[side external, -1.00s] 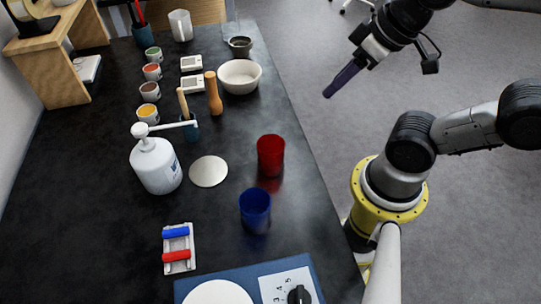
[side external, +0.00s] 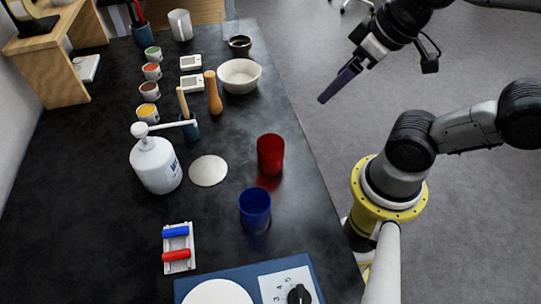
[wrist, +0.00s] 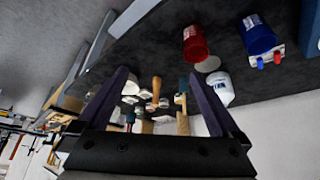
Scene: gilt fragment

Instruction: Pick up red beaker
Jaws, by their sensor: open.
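The red beaker (side external: 270,155) stands upright on the dark table, near its right edge. It also shows near the top of the wrist view (wrist: 195,44). My gripper (side external: 325,99) is up and to the right of the beaker in the side view, beyond the table edge and apart from it. In the wrist view its two dark fingers (wrist: 166,85) are spread wide with nothing held between them.
A blue beaker (side external: 255,208) stands just in front of the red one. A white bowl (side external: 239,76) and a wooden pestle-like tool (side external: 213,93) stand behind. A blue-based device (side external: 232,274) is at the front.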

